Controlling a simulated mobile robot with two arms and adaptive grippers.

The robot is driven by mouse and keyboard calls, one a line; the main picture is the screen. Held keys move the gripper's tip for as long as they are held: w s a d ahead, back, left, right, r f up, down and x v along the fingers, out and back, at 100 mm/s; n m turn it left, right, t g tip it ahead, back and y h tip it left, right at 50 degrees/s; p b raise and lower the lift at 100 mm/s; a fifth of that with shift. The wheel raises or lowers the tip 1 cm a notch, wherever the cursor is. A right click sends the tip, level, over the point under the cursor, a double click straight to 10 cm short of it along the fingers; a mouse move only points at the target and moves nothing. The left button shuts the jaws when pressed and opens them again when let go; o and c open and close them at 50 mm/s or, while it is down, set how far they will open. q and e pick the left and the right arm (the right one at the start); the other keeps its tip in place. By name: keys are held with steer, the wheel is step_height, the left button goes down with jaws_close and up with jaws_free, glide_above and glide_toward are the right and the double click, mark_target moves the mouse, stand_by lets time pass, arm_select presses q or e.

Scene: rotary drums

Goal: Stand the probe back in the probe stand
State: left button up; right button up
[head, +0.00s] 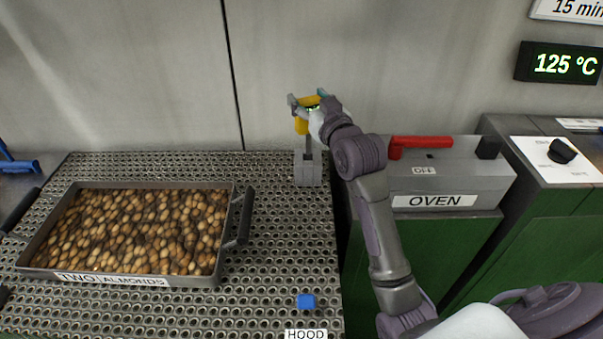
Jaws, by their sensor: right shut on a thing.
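The yellow probe (301,126) is in my right gripper (312,104), at the back right of the perforated table. A small green display shows on its top between the fingers. The gripper is shut on the probe's upper part and partly hides it. The grey probe stand (308,172) is an upright block directly below the probe in the picture. A thin grey upright piece shows between the yellow body and the block. I cannot tell whether the probe's tip is inside the stand. My left gripper is not in view.
A tray (226,262) of almonds with a dark side handle fills the table's left part. A grey oven box (470,183) with a red lever (420,141) stands right of my arm. The back wall is close behind.

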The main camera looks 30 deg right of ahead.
steer(key=shift+w+d+r, duration=0.25)
steer(key=shift+w+r, duration=0.25)
steer(key=shift+w+d+f, duration=0.1)
steer(key=shift+w, duration=0.05)
steer(key=f, duration=0.5)
steer(key=shift+s, duration=0.2)
step_height(320, 180, down, 3)
steer(key=shift+f, duration=0.5)
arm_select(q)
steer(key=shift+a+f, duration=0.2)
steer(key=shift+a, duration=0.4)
arm_select(e)
steer(key=shift+f, duration=0.15)
steer(key=o, duration=1.3)
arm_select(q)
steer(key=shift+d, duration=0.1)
arm_select(e)
steer(key=shift+o, duration=0.2)
